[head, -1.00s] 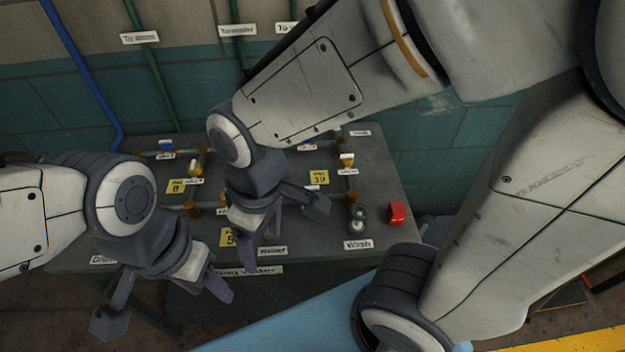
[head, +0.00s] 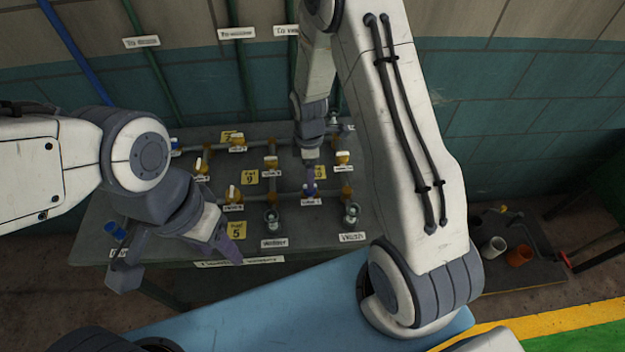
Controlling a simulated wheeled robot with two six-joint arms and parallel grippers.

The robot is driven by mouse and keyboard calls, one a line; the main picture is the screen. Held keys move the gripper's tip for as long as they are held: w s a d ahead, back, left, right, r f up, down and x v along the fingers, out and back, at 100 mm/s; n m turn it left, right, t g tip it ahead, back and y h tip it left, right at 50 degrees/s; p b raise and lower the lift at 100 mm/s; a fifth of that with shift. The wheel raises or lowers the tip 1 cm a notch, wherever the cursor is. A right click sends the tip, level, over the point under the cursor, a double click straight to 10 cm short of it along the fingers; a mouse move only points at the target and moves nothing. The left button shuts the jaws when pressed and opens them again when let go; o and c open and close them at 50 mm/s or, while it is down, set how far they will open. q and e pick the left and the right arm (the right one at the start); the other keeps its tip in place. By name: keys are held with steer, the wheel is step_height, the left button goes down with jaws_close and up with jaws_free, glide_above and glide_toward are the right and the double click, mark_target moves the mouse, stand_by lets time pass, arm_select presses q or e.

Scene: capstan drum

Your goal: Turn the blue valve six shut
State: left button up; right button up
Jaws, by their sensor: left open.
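A valve with a blue handle (head: 309,189) sits on the front pipe of the bench, right of centre; the number on its white label is too small to read. My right gripper (head: 309,172) points down from above and behind it, a purple finger close over the handle. I cannot tell whether it touches, and its jaws are mostly hidden. My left gripper (head: 226,240) is open over the bench's front edge, left of the blue valve and apart from it. Another blue handle (head: 174,143) shows at the back left.
Pipes with several white-handled valves, one here (head: 233,194), cover the bench (head: 90,238). Yellow tags (head: 250,177) lie between them. Two upright fittings stand in front, one by the Wash label (head: 353,237). A dark tray at right holds a white cup (head: 493,249) and orange cup (head: 519,255).

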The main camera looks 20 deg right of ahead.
steer(key=shift+f+p, duration=0.65)
steer(key=shift+f, duration=2.35)
jaws_close()
steer(key=shift+s+d, duration=0.1)
steer(key=shift+d, duration=0.15)
steer(key=shift+a, duration=0.15)
